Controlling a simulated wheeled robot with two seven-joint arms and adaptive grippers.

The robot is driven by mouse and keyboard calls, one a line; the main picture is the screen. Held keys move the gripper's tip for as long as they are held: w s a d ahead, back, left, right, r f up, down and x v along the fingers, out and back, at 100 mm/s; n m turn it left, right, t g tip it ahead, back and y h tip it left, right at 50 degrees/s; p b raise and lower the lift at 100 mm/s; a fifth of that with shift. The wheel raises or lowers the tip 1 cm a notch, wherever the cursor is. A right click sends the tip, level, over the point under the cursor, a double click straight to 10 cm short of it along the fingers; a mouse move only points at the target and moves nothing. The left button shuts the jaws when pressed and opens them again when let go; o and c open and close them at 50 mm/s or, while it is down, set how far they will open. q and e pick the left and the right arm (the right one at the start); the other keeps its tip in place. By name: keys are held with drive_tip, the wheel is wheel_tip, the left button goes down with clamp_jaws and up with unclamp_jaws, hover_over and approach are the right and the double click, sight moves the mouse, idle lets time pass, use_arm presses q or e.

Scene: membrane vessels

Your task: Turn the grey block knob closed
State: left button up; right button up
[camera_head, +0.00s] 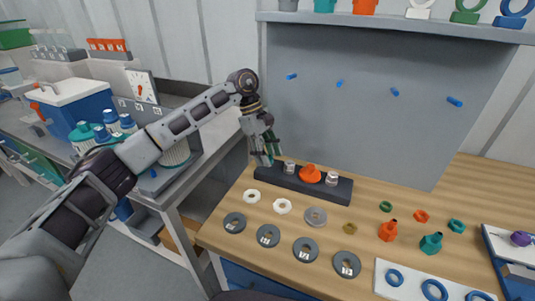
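A long dark block (320,191) lies on the wooden table near the grey panel. On it stand a grey knob (289,167) at the left end, an orange knob (311,174) in the middle and another grey knob (332,179) to the right. How each knob is turned is too small to tell. My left gripper (268,158) points down at the block's left end, just left of the left grey knob. It appears apart from that knob. Its fingers overlap in this view, so their opening is unclear. My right gripper is out of view.
Several grey discs (268,235), white rings (282,206), coloured nuts and bottle-like pieces (431,243) lie in front of the block. The upright panel (360,130) with blue pegs stands behind it. A side bench (185,178) is at left.

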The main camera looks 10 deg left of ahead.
use_arm(q)
drive_tip(key=v, duration=1.2)
idle(0.5)
